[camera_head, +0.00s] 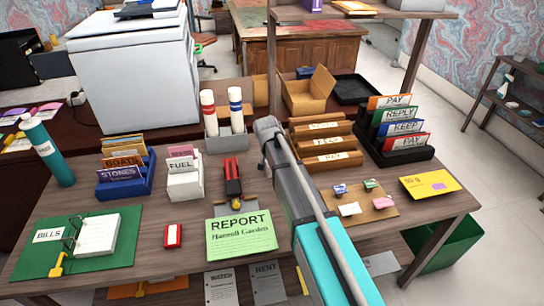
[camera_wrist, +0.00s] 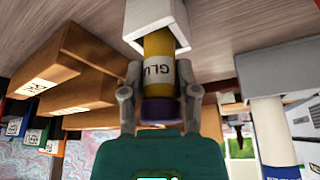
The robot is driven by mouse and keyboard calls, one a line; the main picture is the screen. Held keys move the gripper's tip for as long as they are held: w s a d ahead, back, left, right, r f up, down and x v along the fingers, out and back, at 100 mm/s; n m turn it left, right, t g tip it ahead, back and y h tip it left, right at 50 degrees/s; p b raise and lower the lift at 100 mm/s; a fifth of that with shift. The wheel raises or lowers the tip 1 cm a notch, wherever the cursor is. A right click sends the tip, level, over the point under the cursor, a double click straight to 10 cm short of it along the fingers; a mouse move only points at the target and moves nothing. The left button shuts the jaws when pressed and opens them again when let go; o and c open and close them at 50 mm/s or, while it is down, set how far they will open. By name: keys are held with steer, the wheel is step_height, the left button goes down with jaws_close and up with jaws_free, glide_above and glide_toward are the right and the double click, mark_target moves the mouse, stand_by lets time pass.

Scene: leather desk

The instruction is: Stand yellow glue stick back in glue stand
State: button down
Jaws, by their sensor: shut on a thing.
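The yellow glue stick (camera_wrist: 158,62), with a white label and a purple cap, is between the two fingers of my gripper (camera_wrist: 160,100) in the wrist view. The gripper is shut on it near the cap. The table is at the top of this view. The end away from the cap meets the open mouth of a small pale glue stand (camera_wrist: 135,28) on the desk and appears to be inside it; I cannot tell how deep. In the head view my arm hides the gripper, the stick and that stand.
A grey holder (camera_head: 228,141) with two white tubes, red-banded (camera_head: 209,112) and blue-banded (camera_head: 235,108), stands left of my arm. Brown file boxes (camera_head: 322,143) stand close on the right. A red stapler-like object (camera_head: 232,180) and a green report (camera_head: 240,235) lie left of my arm.

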steer(key=shift+f, duration=0.2)
steer(key=shift+c, duration=1.8)
jaws_free()
steer(key=shift+r, duration=0.2)
steer(key=p+v, duration=1.1)
steer(key=v, duration=0.1)
steer(key=s+d+f+n+g, duration=0.1)
steer(key=s+d+g, duration=0.3)
steer(key=s+d, duration=1.7)
steer(key=d+n, duration=0.1)
steer(key=d, duration=0.1)
steer(key=shift+d+f+g+y, duration=0.15)
steer(key=shift+d+g+y, duration=0.15)
steer(key=shift+d+y, duration=0.1)
